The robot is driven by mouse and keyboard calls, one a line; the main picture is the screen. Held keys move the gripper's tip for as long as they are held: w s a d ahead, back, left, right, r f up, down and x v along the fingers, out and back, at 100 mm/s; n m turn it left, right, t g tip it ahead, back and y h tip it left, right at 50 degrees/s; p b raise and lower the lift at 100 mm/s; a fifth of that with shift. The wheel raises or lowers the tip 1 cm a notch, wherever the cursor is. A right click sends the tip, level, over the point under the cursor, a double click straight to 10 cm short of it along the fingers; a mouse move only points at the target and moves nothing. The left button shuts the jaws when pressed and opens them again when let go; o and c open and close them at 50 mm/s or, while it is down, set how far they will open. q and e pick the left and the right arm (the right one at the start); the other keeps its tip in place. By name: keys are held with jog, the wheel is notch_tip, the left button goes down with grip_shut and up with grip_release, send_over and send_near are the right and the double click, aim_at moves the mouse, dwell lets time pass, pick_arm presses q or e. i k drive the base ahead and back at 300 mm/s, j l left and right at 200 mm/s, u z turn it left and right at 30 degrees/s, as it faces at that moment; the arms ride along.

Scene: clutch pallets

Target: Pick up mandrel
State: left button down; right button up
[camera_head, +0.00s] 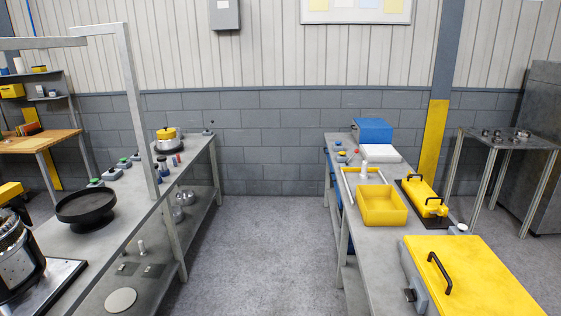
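No part is clearly recognisable as the mandrel. A small pale upright cylindrical piece (364,168) stands at the back of the yellow tray (383,217) on the right bench, and a light rod (349,189) lies along the tray's left side. Either could be the mandrel, but I cannot tell. A yellow cylindrical device (424,196) sits on a black plate just right of the tray. Neither of my grippers is in view.
The right bench also holds a blue box (372,131), a white box (380,153) and a yellow-lidded case (480,277). The left bench (110,235) carries a black round pan (86,207) and a metal drum (15,257). The floor (262,250) between the benches is clear.

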aim_at(363, 174)
jog(key=i+j+z, duration=0.15)
jog(key=i+j, duration=0.15)
jog(key=i, duration=0.35)
jog(key=i+j+z, duration=0.15)
jog(key=i+j, duration=0.25)
jog(key=i, duration=0.2)
jog(key=i+j+z, duration=0.15)
jog(key=i+j, duration=0.3)
jog(key=i, duration=0.15)
